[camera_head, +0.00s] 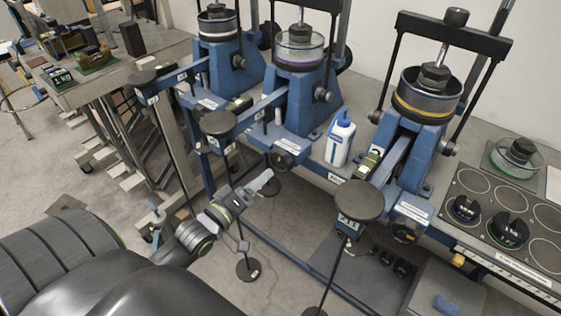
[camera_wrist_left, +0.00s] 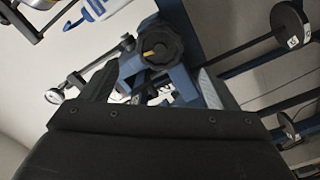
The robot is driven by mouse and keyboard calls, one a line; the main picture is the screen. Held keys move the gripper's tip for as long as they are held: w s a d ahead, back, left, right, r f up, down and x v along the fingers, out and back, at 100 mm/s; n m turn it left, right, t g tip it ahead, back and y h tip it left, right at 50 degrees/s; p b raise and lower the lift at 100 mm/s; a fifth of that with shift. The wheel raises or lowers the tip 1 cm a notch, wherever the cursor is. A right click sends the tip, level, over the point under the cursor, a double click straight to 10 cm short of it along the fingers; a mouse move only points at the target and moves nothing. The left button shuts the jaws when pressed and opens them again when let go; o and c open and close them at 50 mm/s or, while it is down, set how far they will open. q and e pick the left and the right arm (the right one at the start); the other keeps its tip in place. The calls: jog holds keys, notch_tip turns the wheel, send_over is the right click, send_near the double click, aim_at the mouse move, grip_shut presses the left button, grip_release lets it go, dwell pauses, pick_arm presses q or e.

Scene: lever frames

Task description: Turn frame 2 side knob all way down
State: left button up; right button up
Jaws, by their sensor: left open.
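Three blue lever frames stand in a row on a bench; their number labels are too small to read. The middle lever frame (camera_head: 300,100) has a dark side knob (camera_head: 285,158) low on its front end. In the left wrist view a black lobed knob (camera_wrist_left: 160,42) with an orange mark shows ahead, at the top, on a blue mount. My left gripper (camera_head: 260,183) is just below and left of the middle frame's knob, apart from it. Its two fingers (camera_wrist_left: 155,88) are spread, with nothing held between them. My right gripper is in neither view.
A white and blue bottle (camera_head: 341,138) stands right of the middle frame. The right lever frame (camera_head: 420,130) has its own knob (camera_head: 405,232). Round lever-end discs (camera_head: 218,124) and hanging rods with weights (camera_head: 249,269) crowd the bench front. Black weights (camera_head: 508,230) sit at right.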

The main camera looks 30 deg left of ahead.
aim_at(278, 164)
pick_arm(q)
jog(key=w+b, duration=0.1)
jog(key=w, duration=0.2)
jog(key=w+b, duration=0.2)
jog(key=w, duration=0.1)
jog(key=w+b, duration=0.1)
jog(key=w, duration=0.2)
jog(key=shift+w+d+f+b, duration=0.2)
jog(key=shift+w+d+b, duration=0.15)
jog(key=shift+d, duration=0.05)
jog(key=shift+r+p, duration=0.15)
jog(key=shift+p, duration=0.15)
jog(key=shift+c, duration=0.9)
jog(key=c, duration=1.1)
jog(key=shift+w, duration=0.1)
